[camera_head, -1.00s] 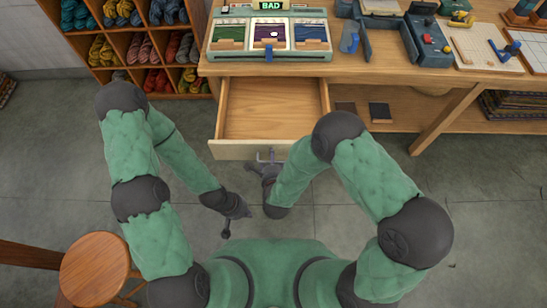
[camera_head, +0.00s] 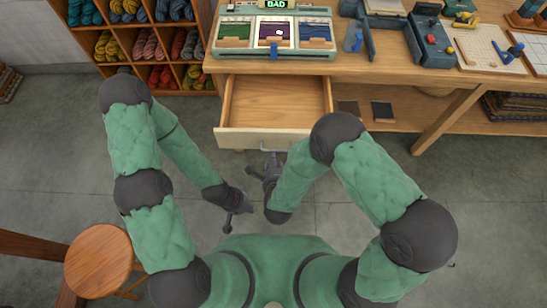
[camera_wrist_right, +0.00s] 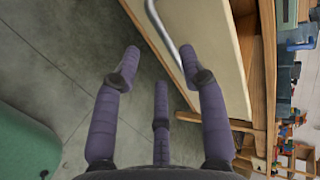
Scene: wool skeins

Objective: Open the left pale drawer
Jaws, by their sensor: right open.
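The pale drawer (camera_head: 240,139) under the workbench stands pulled out, and its bare wooden inside shows in the head view. Its grey bar handle shows in the right wrist view (camera_wrist_right: 164,36), on the cream drawer front (camera_wrist_right: 214,52). My right gripper (camera_head: 267,170) is close in front of the handle. In the right wrist view its purple fingers (camera_wrist_right: 160,92) are spread wide with nothing between them, and the bar is past the fingertips. My left gripper (camera_head: 238,213) hangs over the floor at lower left of the drawer, fingers apart and empty.
The workbench (camera_head: 400,76) holds a sample panel (camera_head: 274,54), a blue-grey device (camera_head: 428,42) and boards. A wool shelf (camera_head: 135,68) stands at the back left, a round stool (camera_head: 98,262) at lower left. The floor before the drawer is clear.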

